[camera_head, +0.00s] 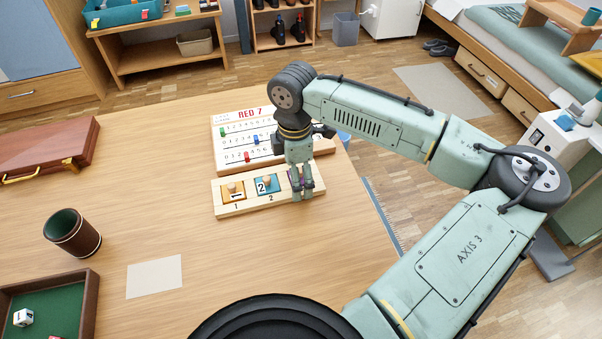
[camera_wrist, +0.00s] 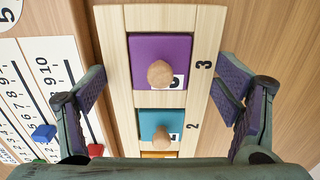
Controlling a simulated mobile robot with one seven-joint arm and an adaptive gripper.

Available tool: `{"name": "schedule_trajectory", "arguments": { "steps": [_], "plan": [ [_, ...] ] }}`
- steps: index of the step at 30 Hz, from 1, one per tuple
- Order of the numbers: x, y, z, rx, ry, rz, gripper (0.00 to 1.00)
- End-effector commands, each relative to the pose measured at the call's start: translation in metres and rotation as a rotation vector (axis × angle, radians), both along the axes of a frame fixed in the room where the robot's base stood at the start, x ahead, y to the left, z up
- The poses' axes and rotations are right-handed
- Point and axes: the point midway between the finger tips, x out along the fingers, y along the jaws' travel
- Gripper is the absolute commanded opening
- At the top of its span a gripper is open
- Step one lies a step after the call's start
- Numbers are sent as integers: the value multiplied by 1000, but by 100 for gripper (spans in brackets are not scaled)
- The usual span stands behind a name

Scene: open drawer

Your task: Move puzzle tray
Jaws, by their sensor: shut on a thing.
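The puzzle tray (camera_head: 252,199) is a long light-wood board lying on the table in the head view. It holds a yellow piece (camera_head: 233,191) at slot 1, a teal piece (camera_head: 265,185) at slot 2 and a purple piece (camera_wrist: 160,58) at slot 3, each with a round wooden knob. My gripper (camera_head: 301,190) is at the tray's right end, over slot 3, partly hiding the purple piece. In the wrist view my gripper (camera_wrist: 165,88) has one finger on each long side of the tray (camera_wrist: 113,50), shut on it across its width.
A white "RED 7" score board (camera_head: 232,131) with coloured sliders stands just behind the tray. A brown cup (camera_head: 72,233), a pale card (camera_head: 154,277), a green-lined dice tray (camera_head: 90,310) and a red-brown case (camera_head: 50,150) are at the left. The table's right edge is close to the tray's right end.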

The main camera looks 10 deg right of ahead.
Motion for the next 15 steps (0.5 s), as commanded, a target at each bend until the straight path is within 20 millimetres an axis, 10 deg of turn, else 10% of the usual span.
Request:
{"name": "schedule_trajectory", "arguments": {
  "steps": [10, 11, 15],
  "plan": [
    [2, 1, 0, 1, -4, -2, 44],
    [2, 1, 0, 1, -4, -2, 85],
    [2, 1, 0, 1, -4, -2, 94]
  ]
}}
